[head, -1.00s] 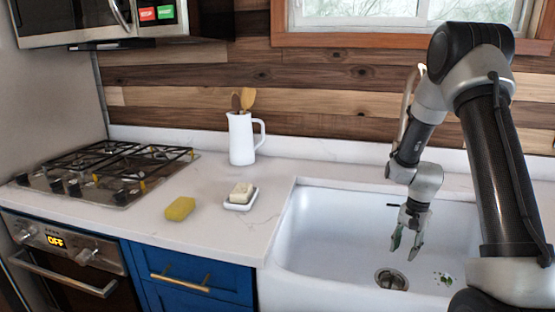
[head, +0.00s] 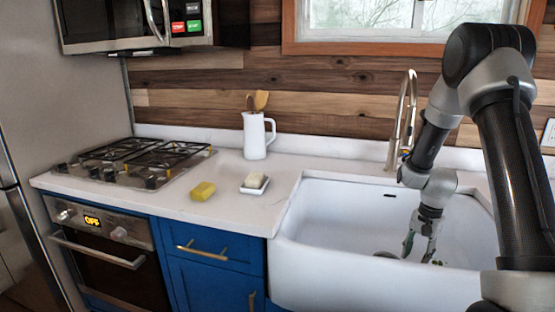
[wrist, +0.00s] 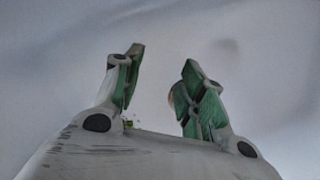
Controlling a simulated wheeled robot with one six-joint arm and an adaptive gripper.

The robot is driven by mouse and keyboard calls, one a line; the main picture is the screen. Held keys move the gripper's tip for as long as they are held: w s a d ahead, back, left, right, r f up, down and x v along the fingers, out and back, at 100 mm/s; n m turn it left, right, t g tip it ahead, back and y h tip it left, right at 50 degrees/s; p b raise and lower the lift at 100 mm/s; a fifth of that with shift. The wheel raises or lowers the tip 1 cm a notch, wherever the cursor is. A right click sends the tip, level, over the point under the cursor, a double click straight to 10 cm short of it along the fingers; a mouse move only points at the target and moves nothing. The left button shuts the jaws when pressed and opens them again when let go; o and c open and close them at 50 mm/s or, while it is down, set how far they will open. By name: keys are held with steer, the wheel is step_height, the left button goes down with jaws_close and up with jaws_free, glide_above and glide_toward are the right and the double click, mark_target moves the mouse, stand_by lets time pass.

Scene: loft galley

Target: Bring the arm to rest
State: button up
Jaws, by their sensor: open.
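My gripper (head: 419,247) hangs from my arm over the white sink (head: 340,215), fingers pointing down into the basin. In the wrist view my gripper (wrist: 155,95) shows two green-padded fingers spread apart with nothing held between them. Behind them is a pale, smooth surface. A small dark and greenish bit shows between the finger bases. The drain (head: 386,254) is just left of the fingertips in the head view. I cannot tell whether the fingertips touch the basin.
The faucet (head: 402,120) stands behind my arm. A yellow sponge (head: 202,191), a soap dish (head: 254,187) with soap and a white pitcher (head: 254,137) with wooden utensils stand on the counter left of the sink. A gas stove (head: 135,163) is farther left.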

steer(key=s+a+r+n+t, duration=0.15)
steer(key=s+r, duration=0.25)
steer(key=r, duration=0.6)
steer(key=s+a+r+n+t, duration=0.1)
steer(key=s+a+r+n, duration=0.15)
steer(key=r, duration=0.75)
steer(key=s+a+r+n+t, duration=0.1)
steer(key=s+r+n, duration=0.2)
steer(key=s, duration=0.6)
steer(key=s+a+r+n+t+h, duration=0.1)
steer(key=s+r+n, duration=0.1)
steer(key=s+r, duration=0.5)
steer(key=shift+s+n, duration=0.4)
steer(key=shift+s, duration=0.6)
